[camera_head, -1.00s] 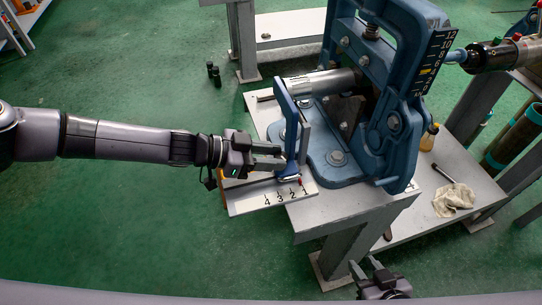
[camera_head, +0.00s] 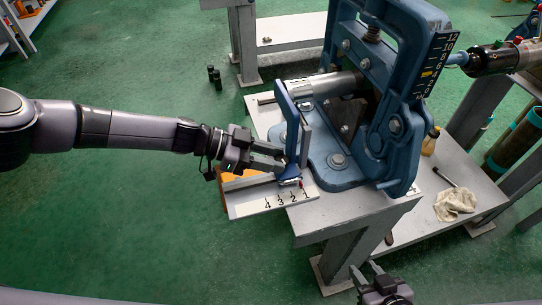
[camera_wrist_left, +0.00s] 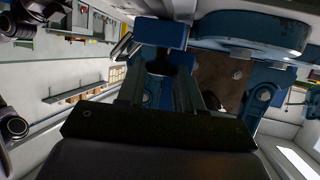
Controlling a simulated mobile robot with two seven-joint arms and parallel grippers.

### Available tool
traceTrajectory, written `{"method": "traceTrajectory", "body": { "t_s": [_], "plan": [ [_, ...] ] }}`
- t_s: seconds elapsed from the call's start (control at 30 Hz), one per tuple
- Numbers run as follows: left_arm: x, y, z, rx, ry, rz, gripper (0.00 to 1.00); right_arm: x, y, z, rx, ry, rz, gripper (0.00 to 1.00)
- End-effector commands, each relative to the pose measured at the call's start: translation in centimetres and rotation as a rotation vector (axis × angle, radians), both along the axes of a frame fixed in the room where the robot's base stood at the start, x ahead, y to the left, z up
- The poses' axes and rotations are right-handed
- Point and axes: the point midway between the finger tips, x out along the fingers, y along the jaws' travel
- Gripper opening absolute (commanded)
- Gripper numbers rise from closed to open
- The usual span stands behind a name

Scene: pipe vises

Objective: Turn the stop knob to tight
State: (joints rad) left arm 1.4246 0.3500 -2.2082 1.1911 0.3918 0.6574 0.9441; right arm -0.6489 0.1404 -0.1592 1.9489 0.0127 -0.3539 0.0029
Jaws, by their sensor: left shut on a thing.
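The blue upright stop plate (camera_head: 290,118) stands at the left end of the pipe, above a white rail scale (camera_head: 262,201) marked 4 to 1. A red pointer (camera_head: 301,183) sits near the 1. My left gripper (camera_head: 284,163) reaches in from the left to the lower part of the stop and is shut on the stop knob, mostly hidden by the fingers. In the left wrist view, the fingers (camera_wrist_left: 160,80) straddle a dark blue piece below a blue block (camera_wrist_left: 160,32). The knob's tight mark cannot be read. My right gripper (camera_head: 366,272) is open and empty at the bottom.
The large blue vise (camera_head: 395,60) holds a grey pipe (camera_head: 322,87) on a grey bench (camera_head: 345,208).

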Motion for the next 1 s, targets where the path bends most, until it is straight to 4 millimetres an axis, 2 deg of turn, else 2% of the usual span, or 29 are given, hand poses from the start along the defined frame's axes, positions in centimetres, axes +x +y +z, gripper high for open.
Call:
{"method": "traceTrajectory", "body": {
  "t_s": [0.07,0.1,0.13,0.47,0.9,1.0],
  "plan": [
    [0.1,-0.1,0.1,-0.003,-0.002,0.001,0.05,0.0,0.0,0.0,0.000,0.000,0.000,0.36],
    [0.1,-0.1,0.2,-0.003,-0.002,0.001,0.39,0.0,0.0,0.0,0.000,0.000,0.000,0.36],
    [0.1,-0.1,0.2,-0.003,-0.002,0.001,0.44,0.0,0.0,0.0,0.000,0.000,0.000,0.36],
    [0.1,0.2,0.2,-0.001,-0.001,0.002,0.44,0.0,0.0,0.0,0.000,0.000,0.000,0.36],
    [-0.1,5.5,2.4,-0.003,-0.002,0.004,0.44,0.0,0.0,0.2,0.000,0.000,0.000,0.36],
    [-0.1,6.2,2.7,-0.003,-0.003,0.003,0.44,0.0,0.0,0.2,0.001,0.000,-0.001,0.36]
  ]
}}
